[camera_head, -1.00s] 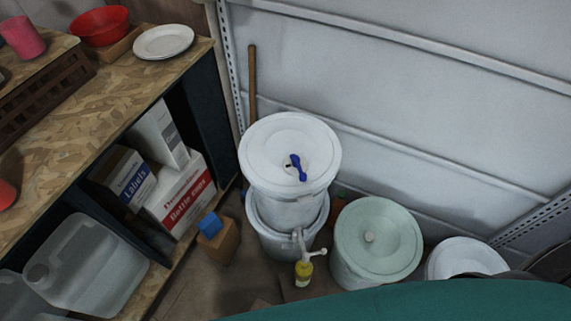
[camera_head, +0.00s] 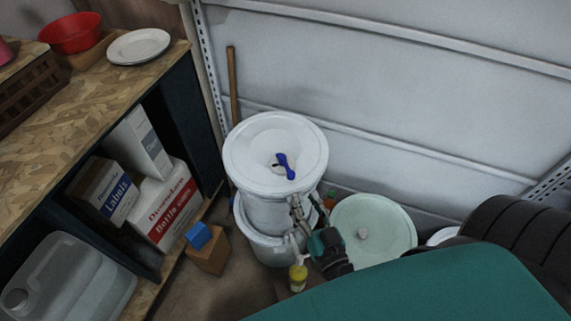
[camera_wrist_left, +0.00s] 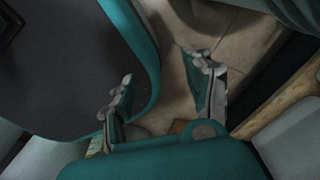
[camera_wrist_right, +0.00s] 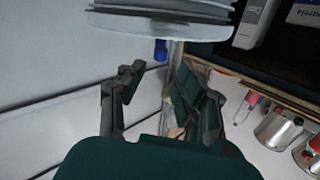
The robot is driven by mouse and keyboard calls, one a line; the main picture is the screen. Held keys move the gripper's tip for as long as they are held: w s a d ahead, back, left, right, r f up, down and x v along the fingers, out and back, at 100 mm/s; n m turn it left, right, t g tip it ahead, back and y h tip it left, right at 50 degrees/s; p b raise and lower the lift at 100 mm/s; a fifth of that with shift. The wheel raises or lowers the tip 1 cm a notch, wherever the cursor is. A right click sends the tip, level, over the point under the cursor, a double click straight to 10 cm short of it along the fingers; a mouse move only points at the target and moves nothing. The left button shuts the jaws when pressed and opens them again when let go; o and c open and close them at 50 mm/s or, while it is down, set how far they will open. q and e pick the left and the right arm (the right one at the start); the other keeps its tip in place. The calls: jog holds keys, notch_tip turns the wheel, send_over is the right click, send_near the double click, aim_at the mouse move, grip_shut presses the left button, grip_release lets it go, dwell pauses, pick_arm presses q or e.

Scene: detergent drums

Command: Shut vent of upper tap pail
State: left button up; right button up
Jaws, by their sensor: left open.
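The upper tap pail (camera_head: 262,205) is white and stands on a second white pail (camera_head: 262,246). Its round lid (camera_head: 250,150) carries a blue vent piece (camera_head: 286,167), with a small dark spot beside it. The right wrist view is upside down and shows the lid (camera_wrist_right: 160,22) edge-on and the blue vent (camera_wrist_right: 160,50). My right gripper (camera_head: 308,208) is at the upper pail's front right, below the lid rim in the picture; its fingers (camera_wrist_right: 162,95) are apart and empty. My left gripper (camera_wrist_left: 160,85) is open and empty over the floor, outside the head view.
A pale green lidded drum (camera_head: 385,228) stands right of the pails. A yellow pump bottle (camera_head: 298,275) is in front. A blue block (camera_head: 198,235) rests on a brown box (camera_head: 210,253) at left. Shelving (camera_head: 110,95) bounds the left, a grey wall (camera_head: 400,110) the back.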

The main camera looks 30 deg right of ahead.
aim_at(290, 172)
jog(key=w, duration=0.4)
jog(key=w+d, duration=0.1)
jog(key=w, duration=0.3)
jog(key=w+p, duration=0.1)
jog(key=w, duration=0.3)
jog(key=shift+d, duration=0.15)
jog(key=c, duration=0.7)
